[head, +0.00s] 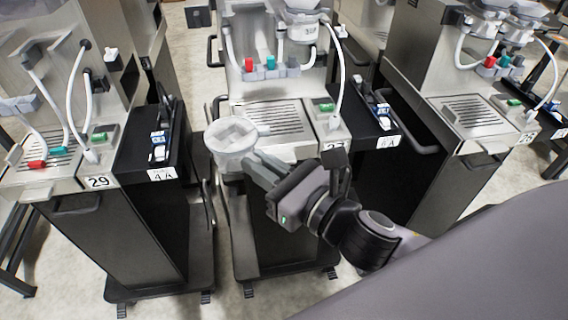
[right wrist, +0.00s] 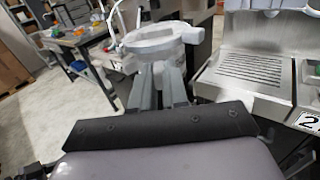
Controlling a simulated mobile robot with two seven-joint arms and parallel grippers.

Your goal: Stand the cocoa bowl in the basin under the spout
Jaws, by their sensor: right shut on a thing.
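The cocoa bowl (head: 231,137) is a pale, round, translucent vessel. My right gripper (head: 256,166) is shut on its near side and holds it up, roughly level, at the front left corner of the middle dispenser. The right wrist view shows the bowl (right wrist: 150,40) beyond the gripper fingers (right wrist: 158,82), left of the slotted basin (right wrist: 250,68). In the head view the basin (head: 284,122) lies right of and behind the bowl, with nothing standing on it. Red and teal spout fittings (head: 268,65) are above the basin's back. My left gripper is not in view.
Similar dispensers stand left (head: 40,165) and right (head: 478,112). A white hose (head: 340,75) hangs at the middle dispenser's right, above a green switch (head: 327,107). A black side shelf (head: 370,118) adjoins it. Floor shows between the left and middle units.

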